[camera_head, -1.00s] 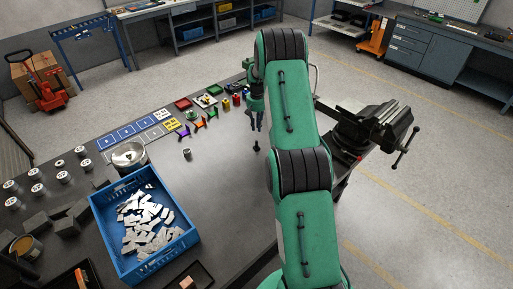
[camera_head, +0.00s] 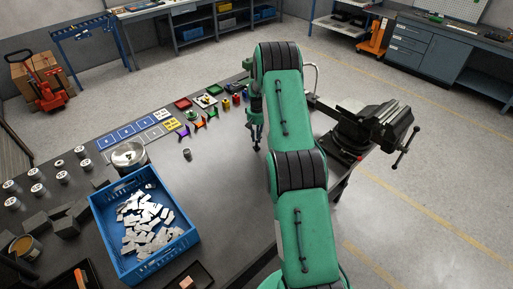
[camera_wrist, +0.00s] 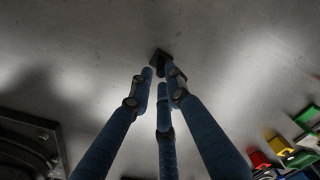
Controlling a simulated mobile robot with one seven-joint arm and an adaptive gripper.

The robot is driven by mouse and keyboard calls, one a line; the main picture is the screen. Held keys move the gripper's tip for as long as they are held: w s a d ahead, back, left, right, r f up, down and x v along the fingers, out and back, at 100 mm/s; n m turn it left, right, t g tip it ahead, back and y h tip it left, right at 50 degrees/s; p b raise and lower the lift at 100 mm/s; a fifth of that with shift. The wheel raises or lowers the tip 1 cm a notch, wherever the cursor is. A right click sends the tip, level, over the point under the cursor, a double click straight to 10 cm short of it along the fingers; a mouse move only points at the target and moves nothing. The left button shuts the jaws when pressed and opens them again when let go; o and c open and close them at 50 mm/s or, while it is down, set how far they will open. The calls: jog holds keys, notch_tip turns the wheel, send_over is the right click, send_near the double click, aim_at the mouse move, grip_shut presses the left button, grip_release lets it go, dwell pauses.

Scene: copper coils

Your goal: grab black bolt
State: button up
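The black bolt (camera_wrist: 159,59) is a small dark piece on the dark table, just at and beyond the fingertips in the wrist view. In the head view the bolt (camera_head: 256,149) shows at the lower end of my fingers. My gripper (camera_wrist: 158,78) has three blue-grey fingers pointing down at the bolt. A gap shows between the left and right fingertips, and the third finger lies between them in the picture. The gripper (camera_head: 257,138) is low over the table in the head view. Whether any finger touches the bolt I cannot tell.
A black vise (camera_head: 372,128) stands on the table's right edge. A small metal cylinder (camera_head: 187,154) stands to the left of the gripper. Coloured parts (camera_head: 199,122) lie behind it, and a blue crate (camera_head: 130,275) of white pieces is at front left. Bare table surrounds the bolt.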

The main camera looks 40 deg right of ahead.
aim_at(257, 147)
jog(key=shift+f, duration=2.65)
grip_shut()
